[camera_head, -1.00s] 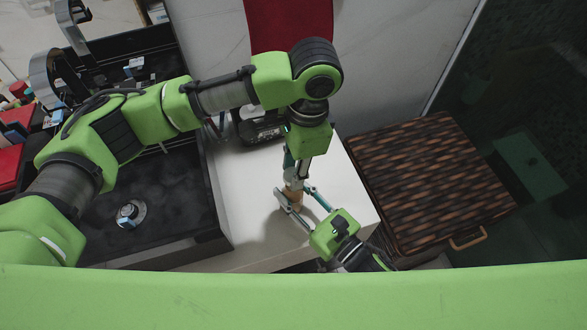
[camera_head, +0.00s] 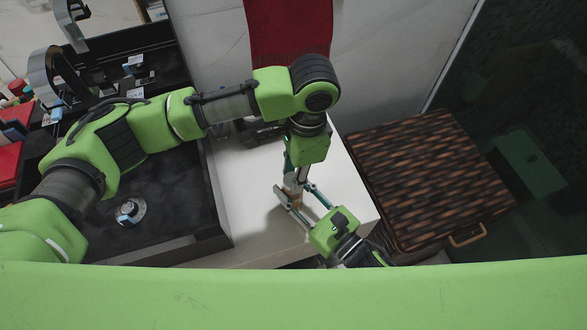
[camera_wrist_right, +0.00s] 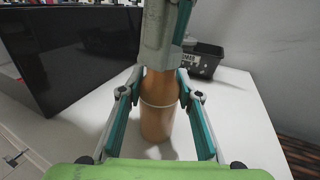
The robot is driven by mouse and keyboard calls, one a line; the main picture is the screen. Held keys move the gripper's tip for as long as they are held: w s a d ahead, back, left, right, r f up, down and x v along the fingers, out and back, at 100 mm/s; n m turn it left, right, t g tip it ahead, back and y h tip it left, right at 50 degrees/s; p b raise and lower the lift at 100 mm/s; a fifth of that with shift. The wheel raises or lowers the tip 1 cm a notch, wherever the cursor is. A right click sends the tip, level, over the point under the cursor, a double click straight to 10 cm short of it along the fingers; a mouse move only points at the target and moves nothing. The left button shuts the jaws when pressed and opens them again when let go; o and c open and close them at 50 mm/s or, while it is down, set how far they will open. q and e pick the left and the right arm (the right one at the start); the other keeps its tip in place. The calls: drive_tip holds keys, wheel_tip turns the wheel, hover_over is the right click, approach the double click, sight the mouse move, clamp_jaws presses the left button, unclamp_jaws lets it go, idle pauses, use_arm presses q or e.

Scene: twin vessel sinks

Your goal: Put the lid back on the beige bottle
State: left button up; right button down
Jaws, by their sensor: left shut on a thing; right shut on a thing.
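The beige bottle (camera_wrist_right: 157,122) stands upright on the white counter in the right wrist view, with a pale ring around its upper part. In the head view only a small part of the bottle (camera_head: 296,203) shows between the grippers. My right gripper (camera_wrist_right: 160,85) is shut on the bottle, one finger on each side near its top. My left gripper (camera_head: 295,182) points down from above, directly over the bottle, shut on the lid. Its fingers (camera_wrist_right: 164,45) hide the lid and the bottle's mouth, so I cannot tell whether lid and bottle touch.
A dark basket (camera_wrist_right: 203,62) stands on the counter (camera_head: 238,205) behind the bottle. A black sink (camera_head: 160,215) lies to the left. A brown woven hamper (camera_head: 430,180) stands to the right, and a red towel (camera_head: 290,30) hangs behind.

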use_arm(q)
drive_tip(key=shift+f, duration=0.6)
idle(0.6)
